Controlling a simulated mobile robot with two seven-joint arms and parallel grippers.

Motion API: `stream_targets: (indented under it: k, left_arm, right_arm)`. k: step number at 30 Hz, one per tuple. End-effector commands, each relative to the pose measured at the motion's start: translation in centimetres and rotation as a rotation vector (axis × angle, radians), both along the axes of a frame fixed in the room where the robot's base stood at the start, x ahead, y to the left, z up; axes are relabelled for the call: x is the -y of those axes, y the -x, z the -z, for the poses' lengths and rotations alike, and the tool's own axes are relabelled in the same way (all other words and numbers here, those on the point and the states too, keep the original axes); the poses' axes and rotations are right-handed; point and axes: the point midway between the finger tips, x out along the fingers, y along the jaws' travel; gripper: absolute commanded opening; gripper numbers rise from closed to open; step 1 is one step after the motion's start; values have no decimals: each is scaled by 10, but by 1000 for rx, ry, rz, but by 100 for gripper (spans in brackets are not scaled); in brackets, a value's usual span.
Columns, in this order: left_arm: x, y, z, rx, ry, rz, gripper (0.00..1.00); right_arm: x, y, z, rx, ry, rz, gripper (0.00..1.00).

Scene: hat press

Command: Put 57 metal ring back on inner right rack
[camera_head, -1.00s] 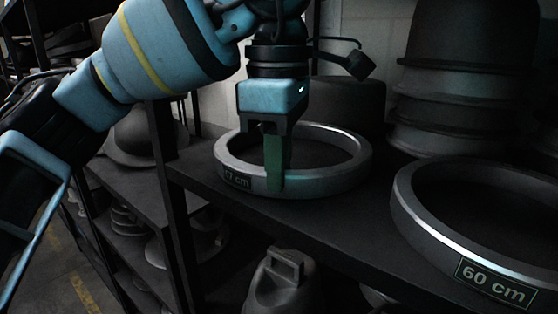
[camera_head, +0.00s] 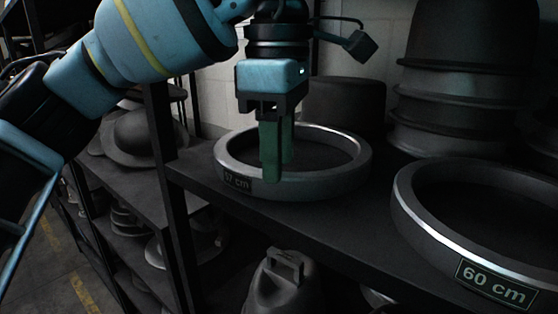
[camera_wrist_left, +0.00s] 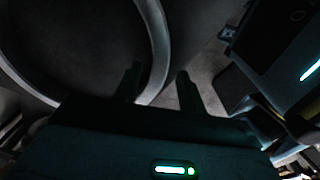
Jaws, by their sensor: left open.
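The grey metal ring labelled 57 cm (camera_head: 335,184) lies flat on the dark rack shelf (camera_head: 290,222). My left gripper (camera_head: 278,170) is above the ring's near rim, pointing down. Its green fingers are apart, one in front of the near rim and one behind it. In the left wrist view the ring's curved rim (camera_wrist_left: 157,45) runs between the two dark fingers (camera_wrist_left: 160,82), which are open around or just above it. I cannot tell whether they touch the ring. My right gripper is in neither view.
A larger ring labelled 60 cm (camera_head: 425,230) lies on the same shelf to the right. Stacked dark hat forms (camera_head: 450,100) stand behind it. A dark round block (camera_head: 345,105) stands behind the 57 ring. A lower shelf at left holds hats (camera_head: 135,138).

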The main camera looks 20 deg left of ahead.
Motion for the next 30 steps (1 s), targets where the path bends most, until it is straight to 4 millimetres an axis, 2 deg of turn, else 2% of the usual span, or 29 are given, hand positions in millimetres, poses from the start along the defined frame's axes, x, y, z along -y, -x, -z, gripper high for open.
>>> stream_targets:
  k: [6,12,30]
  left_arm:
    - [0,1,-34,5,0,-3,40]
    - [1,1,-51,1,-1,-1,40]
    - [0,1,-57,0,0,1,40]
  right_arm:
    - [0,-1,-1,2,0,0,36]
    - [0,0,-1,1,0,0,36]
    - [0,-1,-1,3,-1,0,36]
